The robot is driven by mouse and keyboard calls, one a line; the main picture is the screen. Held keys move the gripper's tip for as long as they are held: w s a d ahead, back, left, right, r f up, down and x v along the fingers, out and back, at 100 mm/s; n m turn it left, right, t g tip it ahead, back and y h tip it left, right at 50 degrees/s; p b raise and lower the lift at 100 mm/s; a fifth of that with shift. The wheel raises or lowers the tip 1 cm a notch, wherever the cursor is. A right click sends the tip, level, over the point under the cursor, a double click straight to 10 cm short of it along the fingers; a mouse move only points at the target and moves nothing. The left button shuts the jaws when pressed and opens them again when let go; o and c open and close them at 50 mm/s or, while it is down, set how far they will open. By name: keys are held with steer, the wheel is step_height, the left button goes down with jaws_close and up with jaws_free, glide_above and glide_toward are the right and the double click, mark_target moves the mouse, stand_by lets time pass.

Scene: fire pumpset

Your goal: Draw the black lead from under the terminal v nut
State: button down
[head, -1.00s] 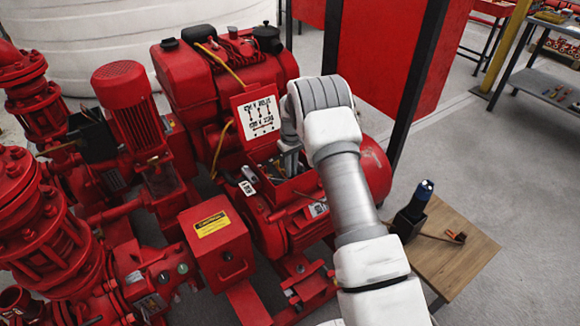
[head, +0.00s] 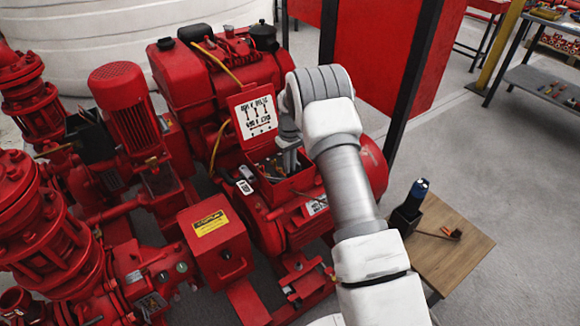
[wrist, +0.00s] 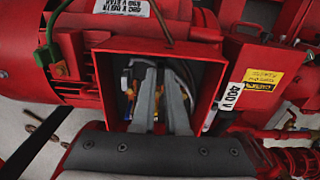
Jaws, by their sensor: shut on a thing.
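The red terminal box (head: 296,187) on the motor stands open, with its lid with the wiring diagram (head: 255,116) raised behind it. My gripper (head: 291,163) reaches down into the box. In the wrist view, my gripper (wrist: 160,88) has its two grey fingers inside the box (wrist: 211,84), with brass-coloured terminal parts between and beside them. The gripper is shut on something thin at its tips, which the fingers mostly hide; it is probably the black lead. Dark wires curve near the fingers at the back of the box. I cannot make out the V nut or whether the lead is still under it.
The box walls stand close around my fingers. A wooden side table (head: 462,262) at the right holds a blue-topped tool in a black holder (head: 408,212) and a small orange and black item (head: 452,233). Red pumps and pipes fill the left.

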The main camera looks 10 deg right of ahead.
steer(key=shift+r+p, duration=2.1)
steer(key=shift+r, duration=2)
